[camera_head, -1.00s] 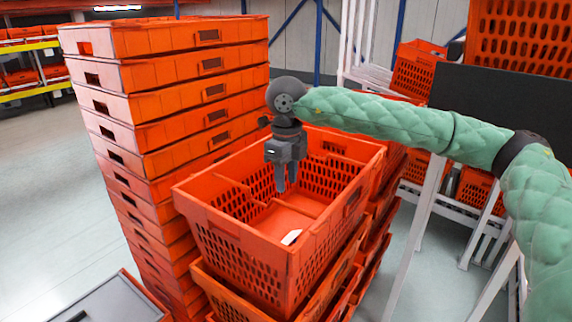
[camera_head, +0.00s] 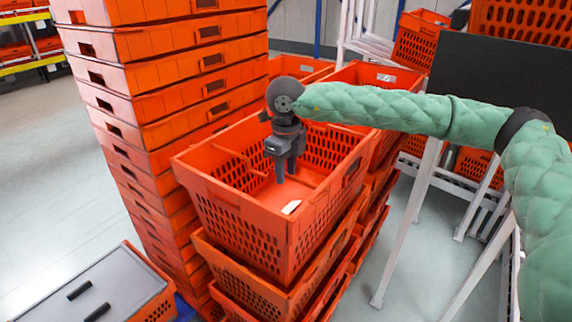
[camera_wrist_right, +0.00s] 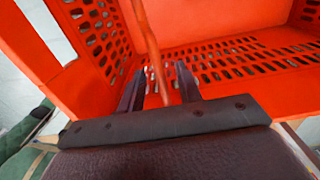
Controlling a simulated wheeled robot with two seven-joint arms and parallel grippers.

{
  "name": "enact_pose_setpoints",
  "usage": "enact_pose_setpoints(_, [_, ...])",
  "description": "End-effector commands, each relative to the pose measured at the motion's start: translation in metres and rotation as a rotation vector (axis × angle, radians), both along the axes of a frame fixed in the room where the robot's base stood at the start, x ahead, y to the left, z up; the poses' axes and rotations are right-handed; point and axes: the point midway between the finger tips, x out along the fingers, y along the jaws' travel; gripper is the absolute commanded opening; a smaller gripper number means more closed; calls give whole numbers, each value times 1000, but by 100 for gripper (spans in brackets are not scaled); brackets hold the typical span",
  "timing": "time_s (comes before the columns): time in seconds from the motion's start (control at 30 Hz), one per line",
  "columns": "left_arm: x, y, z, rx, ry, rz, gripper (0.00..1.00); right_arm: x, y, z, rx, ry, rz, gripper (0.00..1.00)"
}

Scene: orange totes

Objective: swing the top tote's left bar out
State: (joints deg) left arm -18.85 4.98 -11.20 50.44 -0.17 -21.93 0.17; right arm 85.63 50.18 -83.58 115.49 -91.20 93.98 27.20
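The top tote (camera_head: 222,205) is an orange perforated crate on a stack in the middle of the head view. Its left bar (camera_head: 236,158) is a thin orange bar inside the left part of the opening. My right gripper (camera_head: 280,178) points down into the tote, right of that bar. In the right wrist view the right gripper (camera_wrist_right: 160,82) has its two dark fingers apart. An orange bar (camera_wrist_right: 148,40) runs down to the gap between them; I cannot tell whether they touch it. My left gripper is out of view.
A tall stack of orange totes (camera_head: 160,95) stands close on the left. A grey lid (camera_head: 110,280) with two black handles lies at lower left. More totes (camera_head: 375,75) stand behind. A white frame (camera_head: 410,215) and a dark panel (camera_head: 500,95) are at right.

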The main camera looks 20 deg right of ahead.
Motion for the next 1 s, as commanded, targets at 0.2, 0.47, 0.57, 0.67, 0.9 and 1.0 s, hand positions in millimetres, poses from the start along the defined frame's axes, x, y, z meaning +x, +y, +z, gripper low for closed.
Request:
enact_pose_setpoints(0.2, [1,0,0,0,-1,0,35,0,0,0,0,0,0,35])
enact_pose_setpoints(0.47, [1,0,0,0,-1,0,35,0,0,0,0,0,0,6])
enact_pose_setpoints(0.57, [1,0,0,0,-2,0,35,0,0,0,0,0,0,6])
enact_pose_setpoints(0.67, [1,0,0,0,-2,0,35,0,0,3,1,-1,0,6])
enact_pose_setpoints(0.9, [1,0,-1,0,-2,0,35,1,-1,18,0,-2,0,6])
enact_pose_setpoints(1.0, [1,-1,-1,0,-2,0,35,1,-1,22,0,-1,0,6])
